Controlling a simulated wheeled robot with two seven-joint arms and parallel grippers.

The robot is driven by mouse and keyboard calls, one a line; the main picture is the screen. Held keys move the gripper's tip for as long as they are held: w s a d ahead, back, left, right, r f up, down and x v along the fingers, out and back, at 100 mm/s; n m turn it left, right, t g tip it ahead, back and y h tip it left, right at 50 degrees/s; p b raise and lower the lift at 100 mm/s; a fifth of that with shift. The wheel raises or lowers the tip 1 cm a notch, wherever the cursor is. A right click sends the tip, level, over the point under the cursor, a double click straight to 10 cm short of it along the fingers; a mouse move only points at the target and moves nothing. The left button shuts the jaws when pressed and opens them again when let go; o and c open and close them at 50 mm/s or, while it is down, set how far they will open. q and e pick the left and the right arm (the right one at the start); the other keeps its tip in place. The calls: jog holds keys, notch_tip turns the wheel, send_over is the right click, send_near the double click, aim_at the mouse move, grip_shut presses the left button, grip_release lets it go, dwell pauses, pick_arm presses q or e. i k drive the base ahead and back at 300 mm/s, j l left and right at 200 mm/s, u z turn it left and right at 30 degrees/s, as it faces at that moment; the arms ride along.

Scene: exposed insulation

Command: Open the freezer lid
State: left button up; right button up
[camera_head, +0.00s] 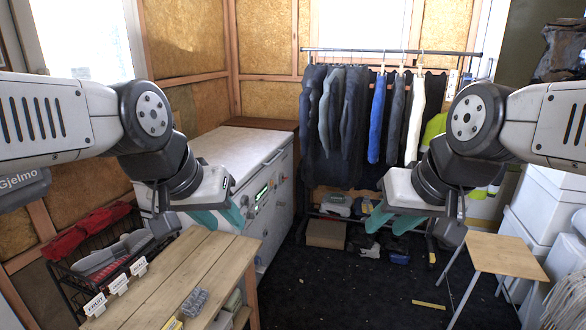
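The white chest freezer (276,212) stands left of centre against the insulated wall. Its lid (235,148) looks shut and lies flat, with its front edge facing right. A panel with a small green display shows on the front. My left gripper (222,217) has teal fingers spread apart with nothing between them. In the picture it overlaps the near end of the freezer, in front of and below the lid; I cannot tell whether it touches. My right gripper (394,221) is open and empty, right of the freezer over the dark floor.
A wooden table (165,278) with small items is in front of the freezer. A wire basket (75,262) of clothes is at left. A clothes rack (392,52) stands behind, a small wooden-topped stool (507,254) at right. Dark floor between is mostly clear.

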aim_at(243, 151)
jog(key=i+l+u, duration=0.5)
jog(key=i+l, duration=0.15)
jog(key=l+u, duration=0.15)
jog(key=u, duration=0.25)
jog(key=i+l+u, duration=0.25)
jog(key=l+u, duration=0.2)
jog(key=l, duration=0.15)
jog(key=i+l+u, duration=0.25)
jog(key=i+l, duration=0.15)
jog(key=l, duration=0.45)
jog(key=i+l+u, duration=0.1)
jog(key=l, duration=0.45)
jog(key=i+l, duration=0.15)
jog(key=l, duration=0.45)
jog(key=i+l+u, duration=0.1)
jog(key=l, duration=0.5)
jog(key=i+l, duration=0.1)
jog(key=l, duration=0.5)
jog(key=u, duration=0.05)
